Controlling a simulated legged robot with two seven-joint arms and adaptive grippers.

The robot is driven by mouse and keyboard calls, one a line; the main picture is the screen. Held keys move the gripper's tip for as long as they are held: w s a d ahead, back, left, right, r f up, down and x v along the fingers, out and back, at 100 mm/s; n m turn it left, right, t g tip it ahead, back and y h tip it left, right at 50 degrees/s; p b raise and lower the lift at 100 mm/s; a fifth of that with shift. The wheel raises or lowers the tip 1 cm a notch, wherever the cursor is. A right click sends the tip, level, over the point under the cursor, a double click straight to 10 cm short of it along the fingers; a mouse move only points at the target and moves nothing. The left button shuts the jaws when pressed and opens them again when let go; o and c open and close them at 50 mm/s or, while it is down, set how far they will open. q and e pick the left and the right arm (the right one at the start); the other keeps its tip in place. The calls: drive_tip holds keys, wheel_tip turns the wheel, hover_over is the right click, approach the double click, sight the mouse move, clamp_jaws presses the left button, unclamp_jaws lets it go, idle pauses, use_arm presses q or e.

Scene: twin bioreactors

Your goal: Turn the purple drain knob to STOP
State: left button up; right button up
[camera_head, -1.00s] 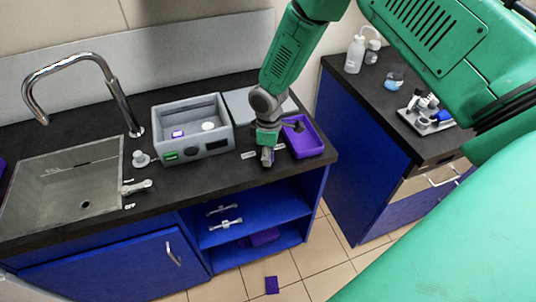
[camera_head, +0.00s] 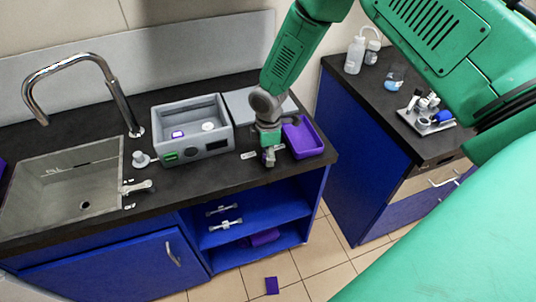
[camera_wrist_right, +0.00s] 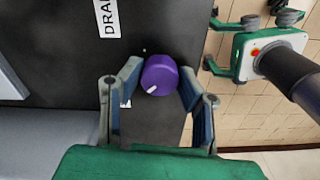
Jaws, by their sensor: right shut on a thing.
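The purple drain knob (camera_wrist_right: 160,72) sits on the dark worktop, with a white pointer mark on its edge toward the bottom of the right wrist view. My right gripper (camera_wrist_right: 160,80) is shut on the knob, one finger at each side. A white label reading "DRAI…" (camera_wrist_right: 107,17) lies near the knob, cut off by the picture's edge. In the head view my right gripper (camera_head: 270,157) points down at the worktop and hides the knob. The white label (camera_head: 248,155) lies left of it.
A grey box unit (camera_head: 195,130) stands left of my right gripper, and a purple tray (camera_head: 304,138) is close on its right. A sink (camera_head: 70,185) with a tap is further left. The worktop's front edge is just before the gripper.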

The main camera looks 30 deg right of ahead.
drive_tip(key=shift+w+r, duration=0.15)
drive_tip(key=shift+w, duration=0.2)
drive_tip(key=o, duration=1.1)
drive_tip(key=shift+o, duration=0.2)
drive_tip(key=shift+s, duration=0.1)
wheel_tip(320, 180, up, 12)
drive_tip(key=shift+f, duration=0.2)
